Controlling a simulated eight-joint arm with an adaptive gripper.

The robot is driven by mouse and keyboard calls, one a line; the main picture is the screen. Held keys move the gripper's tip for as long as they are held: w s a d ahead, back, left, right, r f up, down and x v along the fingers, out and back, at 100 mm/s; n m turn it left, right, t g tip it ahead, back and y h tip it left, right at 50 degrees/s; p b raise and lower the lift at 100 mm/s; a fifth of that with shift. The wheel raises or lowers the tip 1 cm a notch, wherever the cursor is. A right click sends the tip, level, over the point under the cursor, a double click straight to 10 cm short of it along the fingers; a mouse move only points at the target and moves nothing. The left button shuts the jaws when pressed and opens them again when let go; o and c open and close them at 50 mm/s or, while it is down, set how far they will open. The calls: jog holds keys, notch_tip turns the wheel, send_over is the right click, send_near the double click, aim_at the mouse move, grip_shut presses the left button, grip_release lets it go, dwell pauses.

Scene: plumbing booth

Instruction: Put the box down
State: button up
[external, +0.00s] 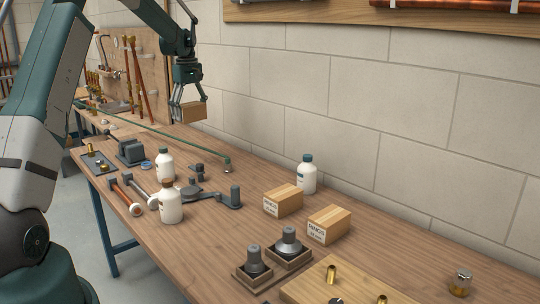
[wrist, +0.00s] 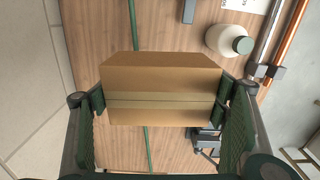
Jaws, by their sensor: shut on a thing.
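My gripper (external: 187,106) is shut on a brown cardboard box (external: 194,112), near the far part of the wooden workbench (external: 200,240). The box also shows in the wrist view (wrist: 160,88), between the two green-padded fingers. It appears held above the bench top, though the exact gap below it is hard to judge. Two similar boxes labelled "RINGS" stand on the bench in the external view, one at the left (external: 283,200) and one at the right (external: 329,224). They are apart from my gripper.
White bottles stand at the wall side (external: 307,178) and nearer the front edge (external: 170,205). A green rod (external: 160,137) runs along the bench. Grey fittings (external: 210,196) lie mid-bench. A block wall (external: 330,110) borders the back. Bare wood lies around the RINGS boxes.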

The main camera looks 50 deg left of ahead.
jog(key=w+d+m, duration=0.3)
jog(key=w+d, duration=0.2)
jog(key=d, duration=1.1)
jog(key=w+d+m, duration=0.3)
jog(key=w+d, duration=0.2)
jog(key=d, duration=1.2)
jog(key=w+d+m, duration=0.4)
jog(key=w+d, duration=0.1)
jog(key=d, duration=1.1)
jog(key=s+d+m, duration=0.3)
jog(key=s+d, duration=0.1)
jog(key=d, duration=1.1)
jog(key=s+d+m, duration=0.3)
jog(key=s+d, duration=0.1)
jog(key=d, duration=1.1)
jog(key=s+d+m, duration=0.3)
jog(key=d, duration=1.1)
notch_tip(320, 180, down, 11)
jog(key=shift+s, duration=0.15)
jog(key=shift+f+b, duration=0.4)
jog(key=shift+f, duration=2.7)
